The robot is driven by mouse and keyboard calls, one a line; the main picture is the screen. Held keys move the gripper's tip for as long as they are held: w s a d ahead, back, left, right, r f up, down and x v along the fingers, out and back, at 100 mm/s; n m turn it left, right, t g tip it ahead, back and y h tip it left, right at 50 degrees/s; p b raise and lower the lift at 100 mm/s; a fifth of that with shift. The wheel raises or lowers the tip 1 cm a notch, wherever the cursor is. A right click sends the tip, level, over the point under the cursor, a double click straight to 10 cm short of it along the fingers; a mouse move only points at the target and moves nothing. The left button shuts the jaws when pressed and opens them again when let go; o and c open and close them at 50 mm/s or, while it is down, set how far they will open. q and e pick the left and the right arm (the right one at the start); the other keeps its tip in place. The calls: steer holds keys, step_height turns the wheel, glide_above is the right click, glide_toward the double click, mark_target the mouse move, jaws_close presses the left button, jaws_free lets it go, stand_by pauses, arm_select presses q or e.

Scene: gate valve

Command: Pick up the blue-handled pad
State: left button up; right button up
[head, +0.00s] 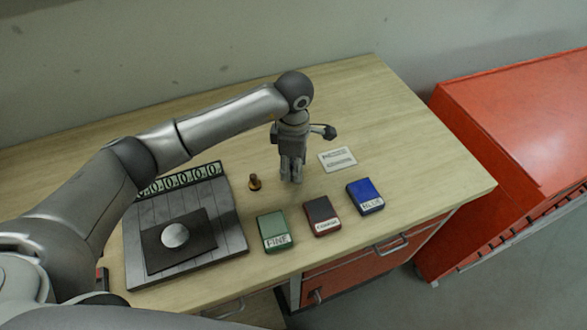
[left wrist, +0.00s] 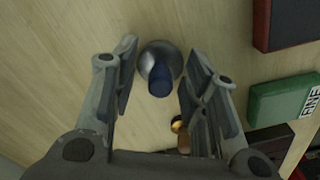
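The blue-handled pad shows in the left wrist view as a round grey metal disc (left wrist: 151,57) with a dark blue handle (left wrist: 160,84) standing up toward the camera. My left gripper (left wrist: 160,74) is open, with one finger on each side of the pad and a visible gap on both sides. In the head view my left gripper (head: 291,178) points straight down over the table, and the pad is hidden behind or beneath it. How high the fingertips are above the table I cannot tell. My right gripper is not in view.
A small brass knob with a dark top (head: 255,182) stands close left of my gripper. Green (head: 275,227), dark red (head: 321,211) and blue (head: 366,192) blocks lie in front. A white card (head: 337,159) lies right. A grey fixture (head: 140,262) stands left. The right table end is clear.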

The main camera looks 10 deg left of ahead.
arm_select(q)
steer(key=c, duration=0.7)
steer(key=shift+r, duration=0.1)
jaws_close()
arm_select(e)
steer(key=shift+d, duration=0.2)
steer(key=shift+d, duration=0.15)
arm_select(q)
steer(key=shift+r+b, duration=0.65)
steer(key=shift+b, duration=0.1)
steer(key=shift+w+r+b, duration=0.1)
steer(key=shift+r+b, duration=0.5)
steer(key=s+d+r+b, duration=0.4)
steer(key=s+d+r, duration=0.2)
steer(key=s+r, duration=0.4)
steer(key=shift+s+r+b, duration=0.25)
steer(key=shift+s+b, duration=0.15)
steer(key=shift+s, duration=1.1)
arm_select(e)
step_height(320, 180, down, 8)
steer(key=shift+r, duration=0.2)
